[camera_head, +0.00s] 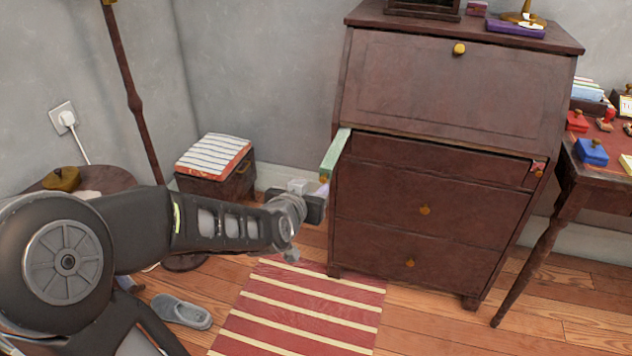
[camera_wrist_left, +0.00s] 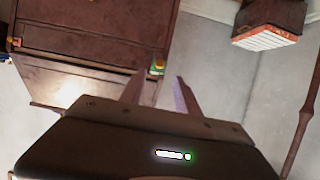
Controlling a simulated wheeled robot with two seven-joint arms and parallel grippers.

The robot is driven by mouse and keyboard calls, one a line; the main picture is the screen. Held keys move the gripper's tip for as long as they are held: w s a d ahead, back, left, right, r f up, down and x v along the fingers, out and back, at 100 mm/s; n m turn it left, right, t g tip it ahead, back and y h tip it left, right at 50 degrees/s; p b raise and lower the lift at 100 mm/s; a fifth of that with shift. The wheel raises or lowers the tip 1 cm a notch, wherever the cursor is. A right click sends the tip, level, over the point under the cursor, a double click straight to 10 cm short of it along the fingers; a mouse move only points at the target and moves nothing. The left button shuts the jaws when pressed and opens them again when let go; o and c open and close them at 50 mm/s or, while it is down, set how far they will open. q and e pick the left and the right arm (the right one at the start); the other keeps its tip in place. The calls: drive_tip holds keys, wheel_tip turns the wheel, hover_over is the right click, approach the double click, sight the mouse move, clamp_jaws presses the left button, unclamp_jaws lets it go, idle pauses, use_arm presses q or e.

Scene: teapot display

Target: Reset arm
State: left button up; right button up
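My left arm (camera_head: 220,225) reaches in from the left in the head view. My left gripper (camera_head: 324,188) is beside the left edge of the dark wooden cabinet (camera_head: 430,185), near the lower end of a pale green piece (camera_head: 335,152) that sticks out there. In the left wrist view, the fingers of my left gripper (camera_wrist_left: 160,92) stand apart with nothing visible between them. The cabinet (camera_wrist_left: 110,30) and a small green part (camera_wrist_left: 158,66) show just beyond them. I cannot tell whether a finger touches the cabinet. My right gripper is not in view.
A low box with a striped top (camera_head: 212,155) stands behind my left arm. A side table (camera_head: 90,180) is at the left, and a desk with colored items (camera_head: 605,165) at the right. A striped rug (camera_head: 300,310) and a grey slipper (camera_head: 181,311) lie on the floor.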

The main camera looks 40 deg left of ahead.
use_arm(q)
drive_tip(key=shift+s+d, duration=0.1)
drive_tip(key=shift+s, duration=0.15)
idle(0.4)
